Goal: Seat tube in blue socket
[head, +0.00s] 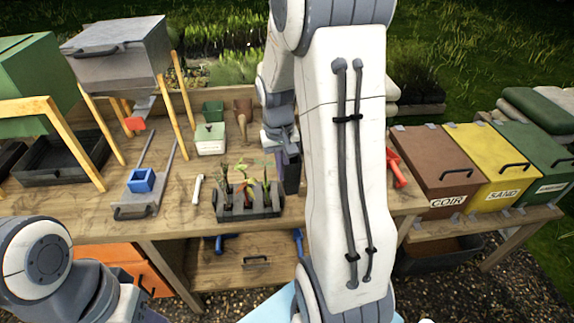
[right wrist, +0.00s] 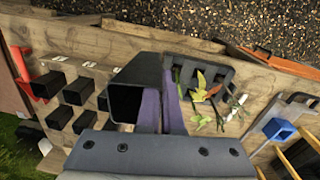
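A black square tube (right wrist: 122,104) is in my right gripper (right wrist: 162,100), its open end facing the right wrist camera. The purple fingers are close together at one side wall of the tube, apparently pinching it. In the head view the right gripper (head: 279,152) is partly behind my arm, with the dark tube (head: 292,178) hanging below it. The blue socket (head: 142,181) sits on a grey sliding tray on the left of the bench, apart from the tube; it also shows in the right wrist view (right wrist: 280,130). My left gripper is not in view.
A black rack (head: 250,210) with seedlings stands between the tube and the socket. A white label-like piece (head: 197,190) lies left of it. Several black tubes (right wrist: 75,92) stand elsewhere on the bench. A red tool (head: 397,168) lies at right. A hopper (head: 120,50) stands behind the socket.

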